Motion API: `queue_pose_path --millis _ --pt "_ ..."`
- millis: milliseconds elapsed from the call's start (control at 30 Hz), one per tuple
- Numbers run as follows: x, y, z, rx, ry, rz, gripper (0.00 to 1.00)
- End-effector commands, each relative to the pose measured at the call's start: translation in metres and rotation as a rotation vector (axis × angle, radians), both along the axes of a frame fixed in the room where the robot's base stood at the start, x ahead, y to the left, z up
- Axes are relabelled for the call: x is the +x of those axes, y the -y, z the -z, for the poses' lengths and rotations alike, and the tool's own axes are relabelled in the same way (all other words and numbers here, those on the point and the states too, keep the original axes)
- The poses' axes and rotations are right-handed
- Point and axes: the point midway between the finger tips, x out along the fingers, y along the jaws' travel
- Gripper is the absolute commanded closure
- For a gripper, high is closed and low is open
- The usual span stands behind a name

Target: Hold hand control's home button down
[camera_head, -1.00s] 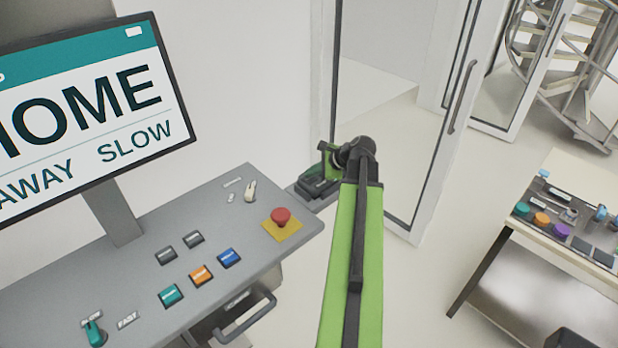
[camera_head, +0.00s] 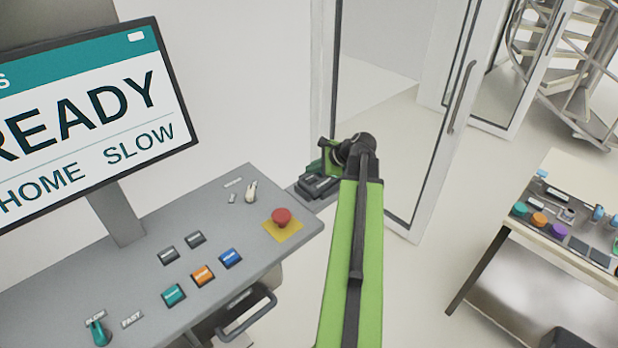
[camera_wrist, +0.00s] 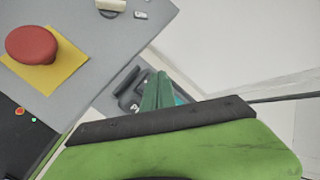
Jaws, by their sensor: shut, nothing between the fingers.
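The hand control (camera_head: 317,187) is a dark grey box at the right end of the console, partly hidden by my arm. It also shows in the wrist view (camera_wrist: 128,99), where the green fingers cover part of it. A teal patch shows just right of the fingers there. My gripper (camera_wrist: 158,80) is shut and empty, with its fingertips over the hand control. In the head view my gripper (camera_head: 326,166) is small beyond the arm. I cannot tell whether the tips touch a button. The screen (camera_head: 85,110) reads "READY", with "HOME" and "SLOW" below.
The grey console (camera_head: 130,280) carries a red stop button (camera_head: 281,216) on a yellow plate, several coloured buttons and a teal lever (camera_head: 98,332). A glass door (camera_head: 385,110) stands behind my arm. A side table (camera_head: 500,240) with controls is at right.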

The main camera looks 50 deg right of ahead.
Motion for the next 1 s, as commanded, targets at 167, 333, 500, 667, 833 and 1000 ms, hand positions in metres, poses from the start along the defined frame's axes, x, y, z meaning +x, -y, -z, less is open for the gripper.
queue_pose_path --millis 167,333,500,667,833,1000 --pt "0.0 0.0 -0.018 0.0 0.0 0.0 1.0" --pt "0.0 0.0 -0.036 0.0 0.0 0.0 1.0" --pt "0.0 0.0 -0.051 0.0 0.0 0.0 1.0" --pt "0.0 0.0 -0.05 0.0 0.0 0.0 1.0" --pt "0.0 0.0 -0.049 0.0 0.0 0.0 1.0" --pt "0.0 0.0 -0.049 0.0 0.0 0.0 1.0"
